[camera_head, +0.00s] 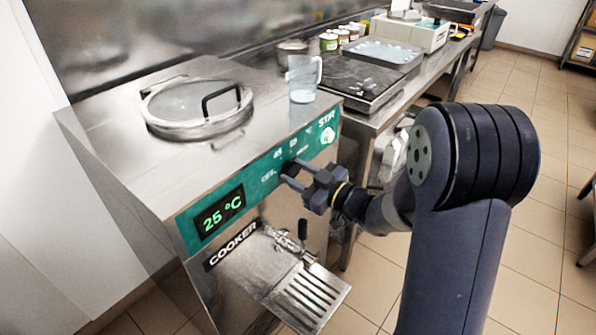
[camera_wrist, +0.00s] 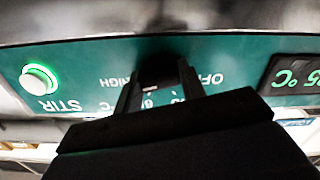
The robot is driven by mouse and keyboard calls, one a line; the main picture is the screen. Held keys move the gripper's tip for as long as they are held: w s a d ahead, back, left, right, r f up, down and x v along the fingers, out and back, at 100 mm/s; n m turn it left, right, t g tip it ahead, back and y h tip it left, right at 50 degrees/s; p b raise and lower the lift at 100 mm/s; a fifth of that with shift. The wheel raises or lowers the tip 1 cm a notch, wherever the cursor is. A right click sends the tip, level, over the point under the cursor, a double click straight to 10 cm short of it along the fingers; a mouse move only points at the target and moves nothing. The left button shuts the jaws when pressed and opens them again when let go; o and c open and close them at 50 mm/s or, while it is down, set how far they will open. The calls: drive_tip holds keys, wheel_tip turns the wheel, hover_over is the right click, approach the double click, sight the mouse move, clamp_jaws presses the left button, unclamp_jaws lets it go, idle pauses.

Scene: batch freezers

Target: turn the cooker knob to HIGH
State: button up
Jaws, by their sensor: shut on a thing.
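The cooker (camera_head: 130,150) stands at the left in the head view, with a green control panel (camera_head: 262,178) on its front. The small dark knob (camera_head: 289,168) sits on this panel between the temperature display and the STIR button. My gripper (camera_head: 291,174) reaches it from the right, with its fingers shut on it. In the wrist view, the knob (camera_wrist: 157,66) is between the two fingers (camera_wrist: 157,85). Upside-down OFF and HIGH labels show around it there. The fingers hide part of the dial, and I cannot tell where the knob points.
The display (camera_head: 220,213) reads 25 °C. The green-lit STIR button (camera_head: 327,135) is right of the knob. A glass-lidded opening (camera_head: 190,105) and a clear jug (camera_head: 303,80) are on top. A tap (camera_head: 290,240) and drip tray (camera_head: 308,290) stick out below. The tiled floor at right is open.

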drive_tip(key=shift+f, duration=0.1)
idle(0.3)
drive_tip(key=o, duration=1)
drive_tip(key=v, duration=1)
drive_tip(key=shift+s+d, duration=0.3)
drive_tip(key=x, duration=1.1)
drive_tip(key=shift+d, duration=0.1)
